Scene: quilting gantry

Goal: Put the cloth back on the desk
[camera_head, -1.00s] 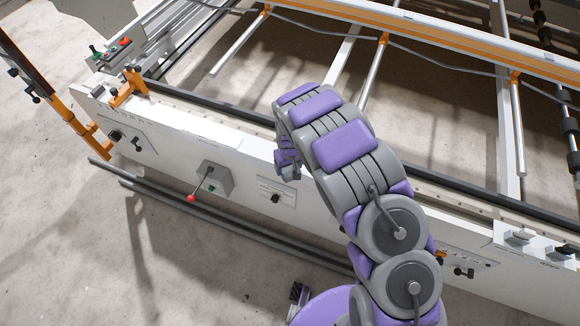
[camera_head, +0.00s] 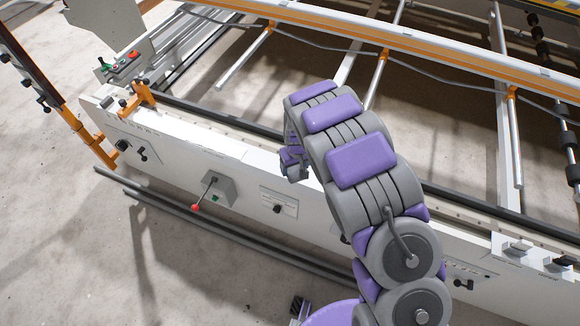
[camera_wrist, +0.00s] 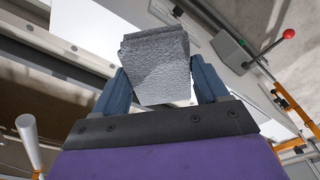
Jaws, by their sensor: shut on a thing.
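A grey, rough-textured folded cloth (camera_wrist: 157,68) is in the wrist view, between the two dark blue fingers of my gripper (camera_wrist: 160,88). The fingers are shut on it, and it sticks out past their tips. In the head view my gripper (camera_head: 291,163) hangs low at the end of my curled arm, in front of the white machine rail; the cloth cannot be made out there. No desk can be clearly identified in either view.
A long white gantry rail (camera_head: 180,135) crosses the view, with a red-knobbed lever (camera_head: 195,208) and a control box (camera_head: 218,188) on its front. An orange bracket (camera_head: 138,98) stands at its left end. Bare concrete floor (camera_head: 75,235) lies at the lower left.

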